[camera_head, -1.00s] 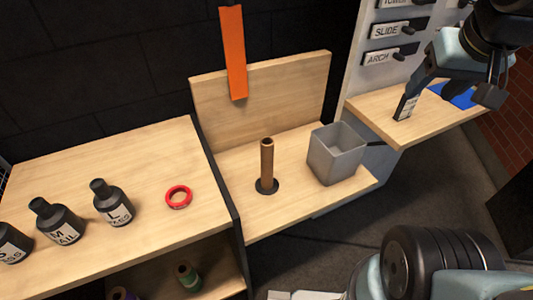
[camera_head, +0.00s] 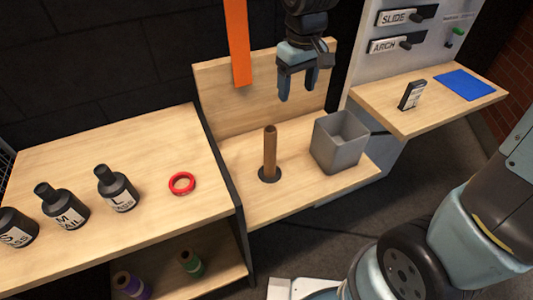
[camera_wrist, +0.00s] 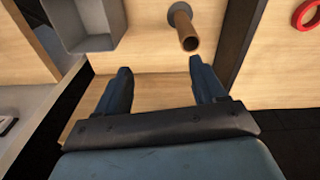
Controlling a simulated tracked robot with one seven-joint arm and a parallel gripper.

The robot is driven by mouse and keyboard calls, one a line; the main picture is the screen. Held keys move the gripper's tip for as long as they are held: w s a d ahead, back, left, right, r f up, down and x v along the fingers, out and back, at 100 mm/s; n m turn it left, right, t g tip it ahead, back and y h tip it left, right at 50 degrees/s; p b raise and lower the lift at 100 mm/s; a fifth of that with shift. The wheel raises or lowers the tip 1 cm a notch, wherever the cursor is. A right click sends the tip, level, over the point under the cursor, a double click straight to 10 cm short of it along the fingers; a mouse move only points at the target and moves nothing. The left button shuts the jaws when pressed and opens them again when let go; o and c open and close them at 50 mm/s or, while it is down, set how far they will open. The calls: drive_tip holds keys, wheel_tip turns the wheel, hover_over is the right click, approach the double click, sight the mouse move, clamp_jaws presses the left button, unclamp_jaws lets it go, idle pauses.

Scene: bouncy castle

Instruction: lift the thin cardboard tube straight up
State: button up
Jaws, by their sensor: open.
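The thin brown cardboard tube (camera_head: 269,152) stands upright on a round black base (camera_head: 269,175) on the middle wooden shelf. In the wrist view the tube (camera_wrist: 185,32) shows end-on at the top, beyond the fingertips and nearer the right finger. My gripper (camera_head: 297,95) is open and empty. It hangs fingers down, above and to the right of the tube in the head view, apart from it. It also shows in the wrist view (camera_wrist: 158,68).
A grey open bin (camera_head: 340,143) stands right of the tube. An orange strip (camera_head: 238,45) hangs on the back board. A red ring (camera_head: 182,184) and several black bottles (camera_head: 117,188) are on the left table. A small labelled block (camera_head: 411,95) and blue mat (camera_head: 464,85) are on the right shelf.

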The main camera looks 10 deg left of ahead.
drive_tip(key=n, duration=0.1)
hover_over(270, 139)
drive_tip(key=w, duration=0.2)
wheel_tip(270, 139, down, 4)
drive_tip(key=shift+g, duration=0.4)
drive_tip(key=shift+a+f, duration=0.15)
drive_tip(key=shift+f, duration=6.8)
clamp_jaws()
